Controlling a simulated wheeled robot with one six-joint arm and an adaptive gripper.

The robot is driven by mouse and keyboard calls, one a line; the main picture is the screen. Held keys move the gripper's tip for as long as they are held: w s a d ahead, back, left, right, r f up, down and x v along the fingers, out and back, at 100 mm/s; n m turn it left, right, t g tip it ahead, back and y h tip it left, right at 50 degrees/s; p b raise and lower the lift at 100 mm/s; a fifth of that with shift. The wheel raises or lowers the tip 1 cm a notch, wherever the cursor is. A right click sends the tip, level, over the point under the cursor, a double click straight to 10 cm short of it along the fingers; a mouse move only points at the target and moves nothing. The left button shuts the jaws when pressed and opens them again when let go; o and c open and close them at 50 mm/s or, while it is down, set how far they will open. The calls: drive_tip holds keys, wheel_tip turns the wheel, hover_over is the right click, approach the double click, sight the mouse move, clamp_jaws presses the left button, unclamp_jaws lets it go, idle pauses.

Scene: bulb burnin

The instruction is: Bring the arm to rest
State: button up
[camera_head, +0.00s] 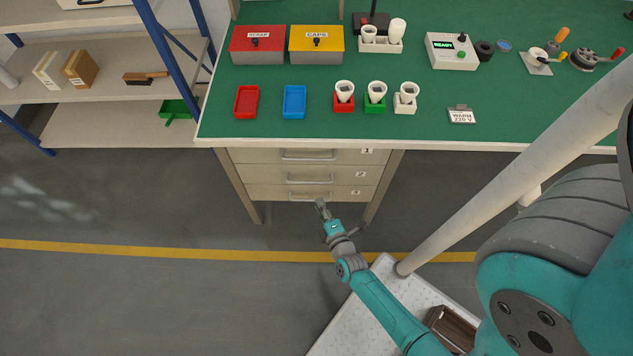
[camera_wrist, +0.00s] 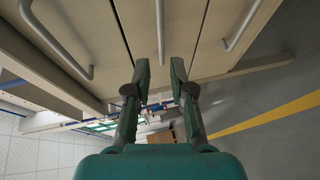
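My gripper (camera_head: 321,204) is in front of the bench's drawers, low down near the handle of drawer 3 (camera_head: 310,199) in the head view. In the wrist view my gripper (camera_wrist: 161,66) has its two dark fingers apart, with nothing held between them. One drawer handle (camera_wrist: 160,28) lines up with the gap between the fingertips; I cannot tell how far away it is. My teal arm (camera_head: 388,306) reaches from the lower right, stretched out toward the drawers.
The three drawers look shut. The green bench top (camera_head: 300,132) holds a red box (camera_head: 257,54), a yellow box (camera_head: 316,57), trays, bulbs in coloured holders and a tester (camera_head: 452,60). Shelving (camera_head: 100,130) stands at left. The grey floor (camera_head: 150,300) at left is clear.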

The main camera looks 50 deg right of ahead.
idle(0.3)
drive_tip(key=s+a+r+m+t+y, duration=0.1)
drive_tip(key=s+a+r+m+y, duration=0.25)
drive_tip(key=s+a+r, duration=0.5)
drive_tip(key=s+a+r+m+y, duration=0.2)
drive_tip(key=s+a+r+m, duration=0.25)
drive_tip(key=s+r, duration=0.55)
drive_tip(key=s+a+r+m+y, duration=0.1)
drive_tip(key=r, duration=0.5)
drive_tip(key=s+a+r+m+y, duration=0.1)
drive_tip(key=s+a+r+m, duration=0.1)
drive_tip(key=r, duration=0.4)
drive_tip(key=shift+s+r, duration=0.3)
drive_tip(key=shift+r, duration=0.1)
